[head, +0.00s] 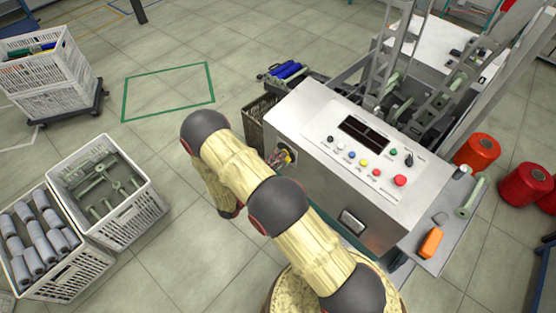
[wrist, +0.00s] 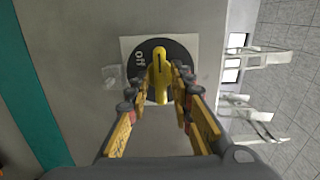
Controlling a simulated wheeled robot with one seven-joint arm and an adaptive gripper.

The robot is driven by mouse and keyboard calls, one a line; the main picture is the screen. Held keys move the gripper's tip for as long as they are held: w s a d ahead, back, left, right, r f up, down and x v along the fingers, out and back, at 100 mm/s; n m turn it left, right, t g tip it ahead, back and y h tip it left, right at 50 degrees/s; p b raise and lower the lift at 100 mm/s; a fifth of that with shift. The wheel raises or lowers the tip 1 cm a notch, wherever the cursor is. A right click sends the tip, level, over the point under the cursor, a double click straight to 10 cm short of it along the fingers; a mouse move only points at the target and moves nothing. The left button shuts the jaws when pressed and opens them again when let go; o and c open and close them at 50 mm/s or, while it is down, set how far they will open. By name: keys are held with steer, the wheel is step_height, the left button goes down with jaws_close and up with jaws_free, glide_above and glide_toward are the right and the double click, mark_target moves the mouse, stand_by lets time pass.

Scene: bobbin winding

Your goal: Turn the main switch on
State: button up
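The main switch is a black round dial (wrist: 176,50) on a pale square plate, with a yellow handle (wrist: 158,66) standing upright in the wrist view. The word "Off" shows left of the handle. My gripper (wrist: 160,82) is open, with one finger on each side of the handle. A gap seems to show beside the handle, but contact at its lower part is hard to judge. In the head view my gripper (head: 281,158) is at the left side face of the grey machine (head: 325,190), and the switch is mostly hidden there.
The machine's sloped panel carries a dark display (head: 363,133) and several coloured buttons. Crates of grey bobbins (head: 35,235) and green spindles (head: 105,190) stand on the floor at left. Red thread cones (head: 476,152) stand at right. The floor inside the green outline (head: 168,90) is clear.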

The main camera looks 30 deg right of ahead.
jaws_close()
steer(key=shift+f, duration=0.1)
stand_by(0.4)
steer(key=m+b, duration=0.2)
steer(key=m, duration=0.2)
steer(key=shift+f, duration=0.1)
steer(key=m+b, duration=0.2)
steer(key=m, duration=0.3)
steer(key=shift+h, duration=0.4)
steer(key=m+b, duration=0.1)
steer(key=m, duration=0.1)
steer(key=m+b, duration=0.1)
steer(key=m, duration=0.2)
steer(key=shift+f+m+g+h, duration=0.1)
steer(key=shift+m+g+h, duration=0.2)
steer(key=shift+m+g+b, duration=0.3)
steer(key=shift+m+b, duration=0.7)
steer(key=shift+m, duration=1.1)
